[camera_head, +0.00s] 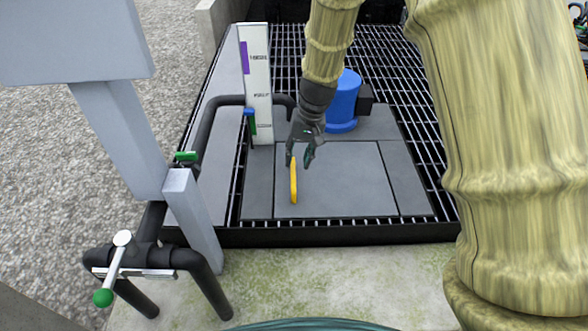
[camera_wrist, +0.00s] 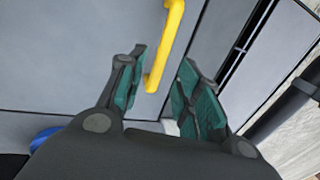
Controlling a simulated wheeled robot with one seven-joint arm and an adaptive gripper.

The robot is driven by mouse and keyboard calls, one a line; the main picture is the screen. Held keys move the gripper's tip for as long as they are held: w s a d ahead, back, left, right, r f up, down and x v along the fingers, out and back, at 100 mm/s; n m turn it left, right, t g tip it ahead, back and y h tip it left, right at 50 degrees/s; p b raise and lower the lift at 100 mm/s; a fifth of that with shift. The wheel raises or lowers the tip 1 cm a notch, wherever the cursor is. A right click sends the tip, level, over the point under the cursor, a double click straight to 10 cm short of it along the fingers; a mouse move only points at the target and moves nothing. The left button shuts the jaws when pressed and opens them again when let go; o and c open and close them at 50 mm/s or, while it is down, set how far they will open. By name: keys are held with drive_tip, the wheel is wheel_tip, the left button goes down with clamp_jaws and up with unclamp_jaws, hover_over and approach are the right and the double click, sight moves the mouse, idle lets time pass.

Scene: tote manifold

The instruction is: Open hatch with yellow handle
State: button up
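The yellow handle (camera_head: 293,181) is fixed near the left edge of a flat grey hatch panel (camera_head: 345,180) set in the deck. In the wrist view the handle (camera_wrist: 168,40) runs down between the two teal-padded fingers, with its lower end near their tips. My gripper (camera_head: 302,158) is just beyond the far end of the handle and points down. In the wrist view my gripper (camera_wrist: 160,82) is open, with a gap between each finger and the handle. The left finger is closer to it.
A blue cylinder (camera_head: 342,100) stands behind the hatch. A white labelled post (camera_head: 257,80) and black pipes (camera_head: 205,125) with green-handled valves (camera_head: 187,157) stand at the left. Black grating (camera_head: 415,110) surrounds the panels. The panel right of the handle is clear.

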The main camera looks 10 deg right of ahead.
sight(293, 171)
drive_tip(key=shift+w+a+f+b, duration=0.1)
drive_tip(key=shift+a+f+b, duration=0.1)
drive_tip(key=shift+f, duration=0.55)
drive_tip(key=shift+s+a+f+b, duration=0.1)
drive_tip(key=shift+a+f+b, duration=0.05)
drive_tip(key=shift+f, duration=0.65)
drive_tip(key=shift+w+a+f+b, duration=0.1)
drive_tip(key=shift+a+f+b, duration=0.1)
drive_tip(key=shift+f, duration=0.55)
drive_tip(key=shift+c, duration=0.2)
clamp_jaws()
